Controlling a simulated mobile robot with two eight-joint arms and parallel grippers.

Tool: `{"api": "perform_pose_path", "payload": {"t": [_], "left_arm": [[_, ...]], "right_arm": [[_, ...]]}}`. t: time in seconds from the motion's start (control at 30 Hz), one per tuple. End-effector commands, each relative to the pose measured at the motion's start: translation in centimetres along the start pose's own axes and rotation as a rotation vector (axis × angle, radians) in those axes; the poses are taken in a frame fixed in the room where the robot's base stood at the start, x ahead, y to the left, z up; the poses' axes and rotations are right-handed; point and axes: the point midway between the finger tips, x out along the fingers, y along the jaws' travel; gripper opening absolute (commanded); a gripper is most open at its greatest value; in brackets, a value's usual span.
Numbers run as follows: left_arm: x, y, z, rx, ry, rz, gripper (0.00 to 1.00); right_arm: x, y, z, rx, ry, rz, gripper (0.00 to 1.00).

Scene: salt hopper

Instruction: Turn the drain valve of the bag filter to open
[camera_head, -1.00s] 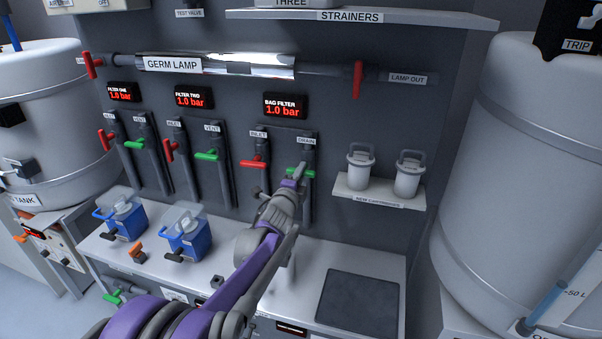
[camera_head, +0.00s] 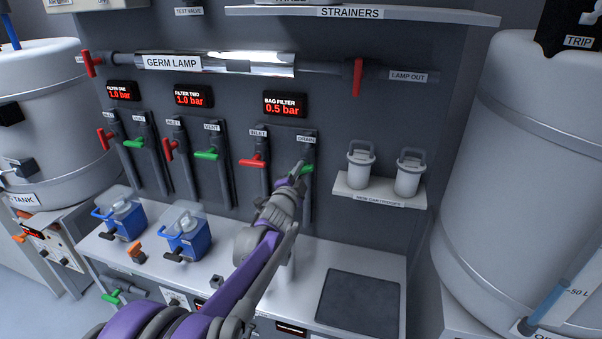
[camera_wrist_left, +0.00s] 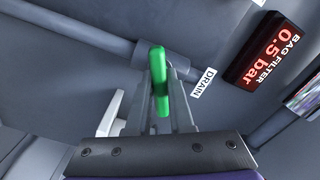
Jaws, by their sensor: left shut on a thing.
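The bag filter's drain valve has a green handle (camera_head: 307,169), under the DRAIN label (camera_head: 306,139) on the right pipe of the bag filter. My left gripper (camera_head: 299,172) is at this handle. In the left wrist view the green handle (camera_wrist_left: 159,80) lies between the two fingers of my left gripper (camera_wrist_left: 163,98), which are shut on it. The fingers cover part of the handle in the head view. The bag filter display (camera_head: 285,105) reads 0.5 bar, and it also shows in the left wrist view (camera_wrist_left: 270,50). My right gripper is not in view.
The red inlet handle (camera_head: 254,161) is close on the left. A small shelf (camera_head: 381,198) with two white cartridges (camera_head: 361,168) is on the right. Below are the bench with a dark mat (camera_head: 358,302) and two blue units (camera_head: 187,238).

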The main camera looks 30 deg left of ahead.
Motion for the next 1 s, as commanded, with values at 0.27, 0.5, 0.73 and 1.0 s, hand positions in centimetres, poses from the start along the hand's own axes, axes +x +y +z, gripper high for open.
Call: {"api": "perform_pose_path", "payload": {"t": [0.27,0.5,0.73,1.0], "left_arm": [[0.0,0.1,0.1,-0.262,-0.001,0.000,0.00],[0.0,0.1,0.1,-0.489,-0.001,0.000,0.00],[0.0,0.1,0.1,-0.702,-0.001,0.000,0.00],[0.0,0.1,0.1,-0.902,-0.001,0.000,0.00]], "right_arm": [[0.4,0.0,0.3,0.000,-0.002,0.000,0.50],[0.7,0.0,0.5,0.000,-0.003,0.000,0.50],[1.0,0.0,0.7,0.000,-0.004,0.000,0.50],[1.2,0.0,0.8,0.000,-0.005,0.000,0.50]]}}
